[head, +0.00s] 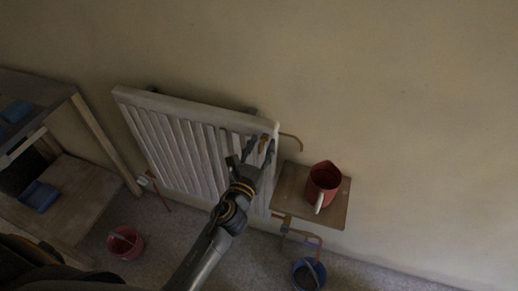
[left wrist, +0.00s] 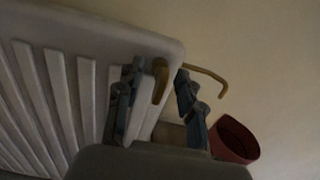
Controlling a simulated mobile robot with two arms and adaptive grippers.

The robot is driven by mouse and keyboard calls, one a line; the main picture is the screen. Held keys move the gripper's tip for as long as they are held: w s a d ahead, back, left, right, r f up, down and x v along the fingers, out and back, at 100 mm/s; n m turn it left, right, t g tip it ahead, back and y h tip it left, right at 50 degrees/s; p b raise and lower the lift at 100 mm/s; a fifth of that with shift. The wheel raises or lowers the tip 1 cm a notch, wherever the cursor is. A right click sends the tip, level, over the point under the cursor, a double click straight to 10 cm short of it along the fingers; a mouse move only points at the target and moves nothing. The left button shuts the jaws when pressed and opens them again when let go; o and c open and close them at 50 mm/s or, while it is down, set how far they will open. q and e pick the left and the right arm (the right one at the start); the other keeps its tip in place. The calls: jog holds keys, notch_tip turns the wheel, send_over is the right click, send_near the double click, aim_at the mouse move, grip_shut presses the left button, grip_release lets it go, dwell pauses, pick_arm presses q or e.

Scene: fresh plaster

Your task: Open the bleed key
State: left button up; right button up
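The white radiator (head: 195,150) is mounted on the wall. A brass key (head: 264,143) sits at its upper right corner, and the same brass key (left wrist: 160,80) shows in the left wrist view. A thin bent brass tube (head: 293,138) sticks out to the right of that corner; the tube (left wrist: 208,74) also shows in the left wrist view. My left gripper (head: 260,148) is at this corner with its fingers apart. In the left wrist view the fingers of my left gripper (left wrist: 159,72) stand on either side of the key. Contact is unclear. My right gripper is not in view.
A red jug (head: 322,182) with a pale handle stands on a wooden board (head: 285,198) right of the radiator. A blue bucket (head: 308,274) and a red bucket (head: 126,243) stand on the floor. A wooden shelf unit (head: 85,190) is at the left.

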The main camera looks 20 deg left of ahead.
pick_arm(q)
grip_shut()
jog(key=n, duration=0.2)
jog(key=shift+n, duration=0.4)
jog(key=n, duration=0.3)
jog(key=shift+n+b, duration=0.35)
jog(key=shift+n, duration=0.75)
